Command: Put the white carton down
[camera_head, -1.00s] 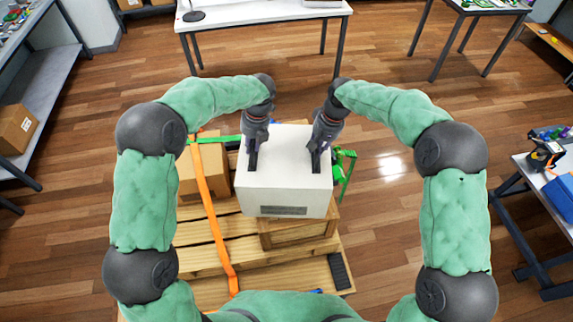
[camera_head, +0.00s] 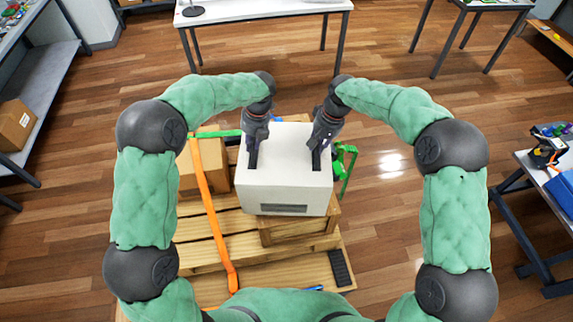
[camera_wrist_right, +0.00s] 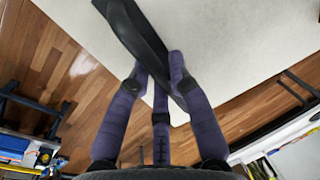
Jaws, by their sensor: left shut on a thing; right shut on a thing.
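The white carton (camera_head: 285,190) is at the centre of the head view, upright, with two dark handles on its top. My left gripper (camera_head: 253,148) is shut on the carton's left handle. My right gripper (camera_head: 318,148) is shut on the right handle. In the right wrist view the purple fingers (camera_wrist_right: 160,85) close around the dark handle (camera_wrist_right: 138,35) on the pale carton top (camera_wrist_right: 230,40). A wooden crate (camera_head: 295,229) shows under the carton's front edge. I cannot tell whether the carton touches it.
A wooden pallet (camera_head: 205,258) lies beneath. A brown cardboard box (camera_head: 192,178) stands left of the carton, with an orange strap (camera_head: 209,198) in front. A green strap with a ratchet (camera_head: 343,165) is on the right. A black block (camera_head: 340,268) lies at the pallet's front right.

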